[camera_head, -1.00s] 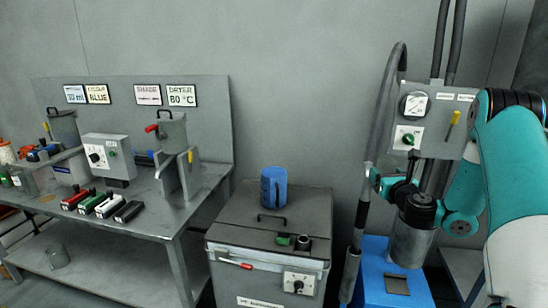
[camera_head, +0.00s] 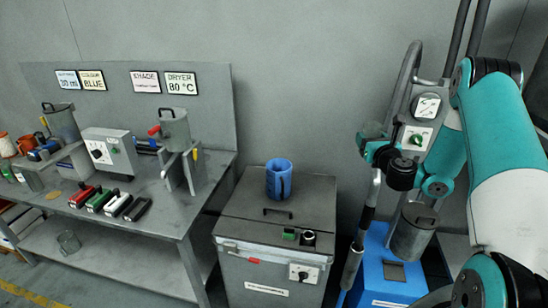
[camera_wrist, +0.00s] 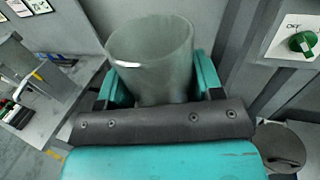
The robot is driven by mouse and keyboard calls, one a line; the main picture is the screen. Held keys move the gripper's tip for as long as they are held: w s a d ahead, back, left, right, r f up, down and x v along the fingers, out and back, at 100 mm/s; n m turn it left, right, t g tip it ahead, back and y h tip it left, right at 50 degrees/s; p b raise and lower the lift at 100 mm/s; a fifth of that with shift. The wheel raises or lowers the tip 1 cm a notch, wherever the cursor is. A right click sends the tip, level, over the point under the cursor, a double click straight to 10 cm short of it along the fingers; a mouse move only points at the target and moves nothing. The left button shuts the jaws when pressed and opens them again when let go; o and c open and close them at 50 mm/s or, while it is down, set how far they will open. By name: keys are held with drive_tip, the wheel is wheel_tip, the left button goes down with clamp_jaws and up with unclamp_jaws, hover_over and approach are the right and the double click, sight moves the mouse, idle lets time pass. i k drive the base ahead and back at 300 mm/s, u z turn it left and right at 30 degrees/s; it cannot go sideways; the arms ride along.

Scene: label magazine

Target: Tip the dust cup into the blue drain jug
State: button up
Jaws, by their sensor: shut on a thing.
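The dust cup (camera_wrist: 150,62), a clear grey see-through cup, is between the jaws of my gripper (camera_wrist: 163,85) in the wrist view. The jaws are shut on its sides, and its open mouth shows at the top. I cannot tell whether anything is in it. In the head view my gripper (camera_head: 372,142) is raised in front of the wall panel; the cup is hard to make out there. The blue drain jug (camera_head: 279,180) stands upright on the grey cabinet, left of my gripper and apart from it.
The grey cabinet (camera_head: 275,220) has a lid handle and a front knob. A metal canister (camera_head: 413,232) is at the blue unit (camera_head: 385,280) below my gripper. A grey hose (camera_head: 368,205) hangs between cabinet and gripper. The workbench (camera_head: 110,230) at left carries several items.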

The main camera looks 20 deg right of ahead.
sight(279, 170)
drive_tip(key=i, duration=1.2)
